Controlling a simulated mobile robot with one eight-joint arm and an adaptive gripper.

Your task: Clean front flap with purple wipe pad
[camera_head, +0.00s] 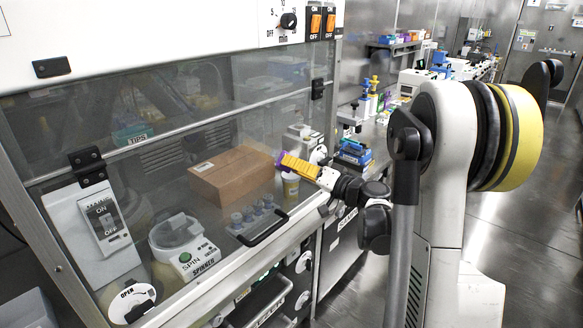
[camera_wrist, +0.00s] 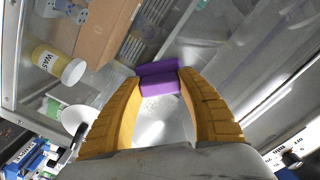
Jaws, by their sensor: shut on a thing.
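My gripper (camera_head: 299,166) has yellow fingers and is raised in front of the clear front flap (camera_head: 150,120) of the cabinet, near its right side. The gripper also shows in the wrist view (camera_wrist: 160,88), shut on the purple wipe pad (camera_wrist: 158,77) between its fingertips. In the head view only a small purple edge of the pad (camera_head: 281,160) shows at the finger ends. The pad is close to the flap; I cannot tell whether it touches. The flap has a dark handle (camera_head: 262,229) low on its right part.
Behind the flap are a cardboard box (camera_head: 232,175), a spinner (camera_head: 180,244) and a power switch box (camera_head: 97,230). A jar labelled waste (camera_wrist: 58,64) is at the left in the wrist view. Blue racks (camera_head: 354,152) stand on the bench to the right. The floor at right is clear.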

